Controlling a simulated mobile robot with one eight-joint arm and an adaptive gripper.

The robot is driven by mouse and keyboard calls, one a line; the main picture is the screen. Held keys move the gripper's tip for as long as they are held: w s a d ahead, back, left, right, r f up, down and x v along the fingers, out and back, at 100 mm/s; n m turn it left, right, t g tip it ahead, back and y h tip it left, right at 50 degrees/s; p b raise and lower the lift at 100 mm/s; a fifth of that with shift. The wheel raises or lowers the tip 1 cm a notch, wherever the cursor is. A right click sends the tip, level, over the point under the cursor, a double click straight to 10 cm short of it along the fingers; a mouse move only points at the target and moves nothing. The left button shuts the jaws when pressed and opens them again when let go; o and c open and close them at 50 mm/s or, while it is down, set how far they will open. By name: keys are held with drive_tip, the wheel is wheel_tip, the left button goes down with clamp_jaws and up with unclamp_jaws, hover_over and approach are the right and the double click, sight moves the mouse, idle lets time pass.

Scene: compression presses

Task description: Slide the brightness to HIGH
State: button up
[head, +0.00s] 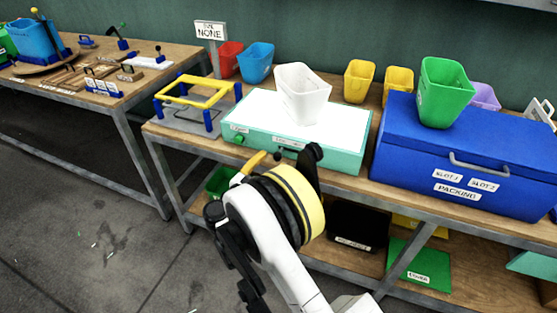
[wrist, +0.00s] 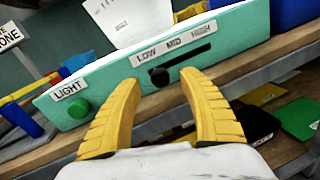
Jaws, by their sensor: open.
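The light box (head: 290,135) is teal with a white top and stands on the workbench. In the wrist view its front (wrist: 110,80) carries a green knob (wrist: 79,109) labelled LIGHT and a dark slot (wrist: 190,57) under the labels LOW, MID and HIGH. The black slider knob (wrist: 159,77) sits at the slot's left end, under LOW. My gripper (wrist: 165,80) is open, its two yellow fingers in front of the panel on either side of the slider knob. Whether they touch it cannot be told. In the head view my gripper (head: 282,157) is partly hidden by my wrist.
A white bin (head: 302,92) stands on the light box. A blue PACKING chest (head: 470,150) with a green bin (head: 445,92) on it stands to the right. A yellow frame on blue legs (head: 195,92) stands left. The bench edge runs below the panel.

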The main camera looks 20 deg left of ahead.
sight(275, 159)
drive_tip(key=shift+b+x, duration=0.35)
drive_tip(key=shift+x, duration=1.35)
drive_tip(key=shift+c, duration=0.4)
clamp_jaws()
drive_tip(key=shift+d, duration=0.1)
